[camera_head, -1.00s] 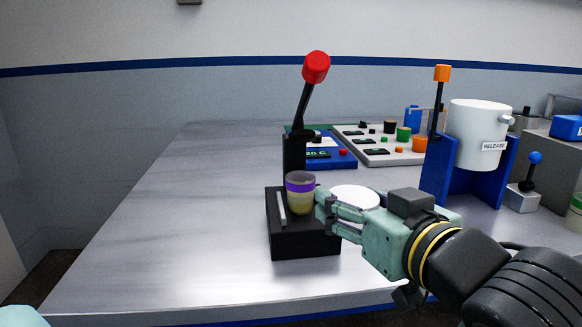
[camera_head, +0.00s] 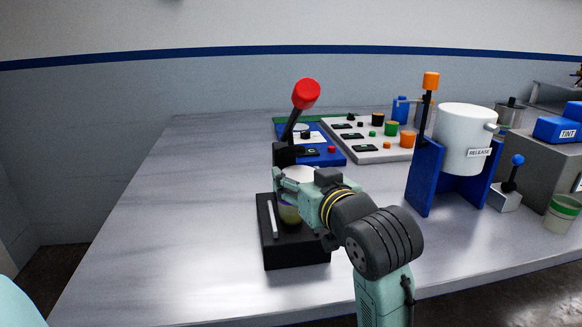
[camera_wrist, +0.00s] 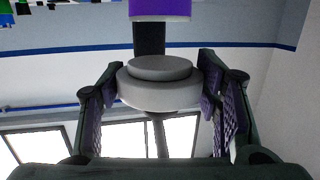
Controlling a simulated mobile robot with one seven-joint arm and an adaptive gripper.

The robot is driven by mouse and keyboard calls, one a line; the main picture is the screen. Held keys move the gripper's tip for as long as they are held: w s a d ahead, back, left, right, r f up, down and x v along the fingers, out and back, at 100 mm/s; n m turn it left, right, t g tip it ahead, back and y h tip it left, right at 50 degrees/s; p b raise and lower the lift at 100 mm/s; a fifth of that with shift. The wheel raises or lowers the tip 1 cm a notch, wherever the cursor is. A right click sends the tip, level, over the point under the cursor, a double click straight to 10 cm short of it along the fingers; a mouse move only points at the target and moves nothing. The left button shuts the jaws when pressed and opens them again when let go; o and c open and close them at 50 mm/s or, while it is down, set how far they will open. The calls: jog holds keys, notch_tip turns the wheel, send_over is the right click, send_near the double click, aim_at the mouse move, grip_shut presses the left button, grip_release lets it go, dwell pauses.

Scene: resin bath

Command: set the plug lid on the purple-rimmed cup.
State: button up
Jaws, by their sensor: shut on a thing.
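The plug lid (camera_wrist: 150,95), a grey stepped disc, is between the two fingers of my gripper (camera_wrist: 165,98) in the wrist view. My gripper is shut on it. The cup's purple rim (camera_wrist: 160,8) shows at the top edge of that view, apart from the lid, with the lid's smaller step facing it. In the head view the cup (camera_head: 289,214) stands on the black base (camera_head: 295,252), mostly hidden by my gripper (camera_head: 280,187), which is right over it.
A red-knobbed lever (camera_head: 306,94) rises just behind the cup. A control panel (camera_head: 370,150) stands farther back. A white pot (camera_head: 465,140) in a blue stand (camera_head: 424,180) is to the right. The table's left side is clear.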

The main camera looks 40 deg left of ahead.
aim_at(291, 172)
jog(key=p+x, duration=0.1)
jog(key=x, duration=0.4)
jog(key=shift+f, duration=0.35)
jog(key=shift+f, duration=0.1)
jog(key=shift+f, duration=0.5)
jog(key=o, duration=0.8)
jog(key=shift+o, duration=0.2)
jog(key=shift+r, duration=0.1)
